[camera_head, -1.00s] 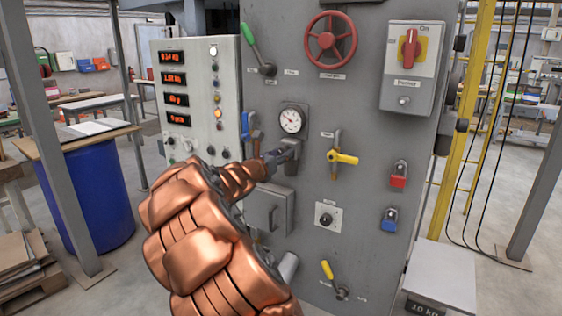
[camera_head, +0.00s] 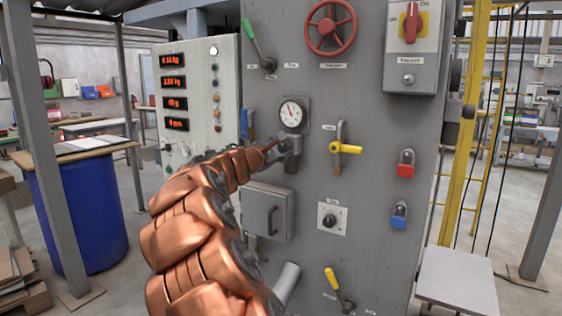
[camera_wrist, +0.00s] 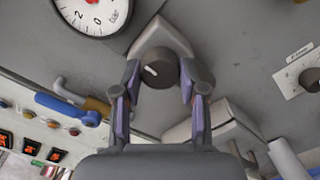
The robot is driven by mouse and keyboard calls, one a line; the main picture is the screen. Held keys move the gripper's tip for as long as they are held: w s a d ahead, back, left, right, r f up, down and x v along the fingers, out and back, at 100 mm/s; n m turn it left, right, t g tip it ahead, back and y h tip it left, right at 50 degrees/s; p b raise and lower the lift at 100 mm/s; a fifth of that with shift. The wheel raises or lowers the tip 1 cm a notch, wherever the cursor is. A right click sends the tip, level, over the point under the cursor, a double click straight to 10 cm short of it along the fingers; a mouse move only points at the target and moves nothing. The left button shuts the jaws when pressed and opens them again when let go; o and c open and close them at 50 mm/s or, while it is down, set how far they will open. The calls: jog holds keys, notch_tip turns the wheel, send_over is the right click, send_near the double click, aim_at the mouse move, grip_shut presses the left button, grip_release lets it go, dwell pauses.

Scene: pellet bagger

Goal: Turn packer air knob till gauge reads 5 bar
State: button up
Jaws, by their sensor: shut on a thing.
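The round white air gauge (camera_head: 292,113) sits on the grey panel above the knob. Its needle is too small to read surely in the head view. In the wrist view the gauge (camera_wrist: 92,12) is cut off at the top; the marks 2 and 0 show, with part of a red needle. The dark round air knob (camera_wrist: 158,70) with a pale line stands on a grey mount below the gauge. My gripper (camera_wrist: 159,80) is shut on it, one finger on each side. In the head view my gripper (camera_head: 284,147) largely hides the knob.
A yellow-handled valve (camera_head: 346,149) is just right of my gripper, and a blue handle (camera_head: 245,123) is left. A grey box with a handle (camera_head: 267,212) sits below. The red handwheel (camera_head: 331,27) is above. Red (camera_head: 405,164) and blue (camera_head: 399,215) padlocks hang further right.

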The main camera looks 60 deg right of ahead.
jog(key=shift+f+m+b, duration=0.15)
jog(key=shift+m+b, duration=1.05)
jog(key=shift+r, duration=0.2)
jog(key=o, duration=1.1)
jog(key=shift+o, duration=0.2)
jog(key=a, duration=1.2)
jog(key=shift+s, duration=0.25)
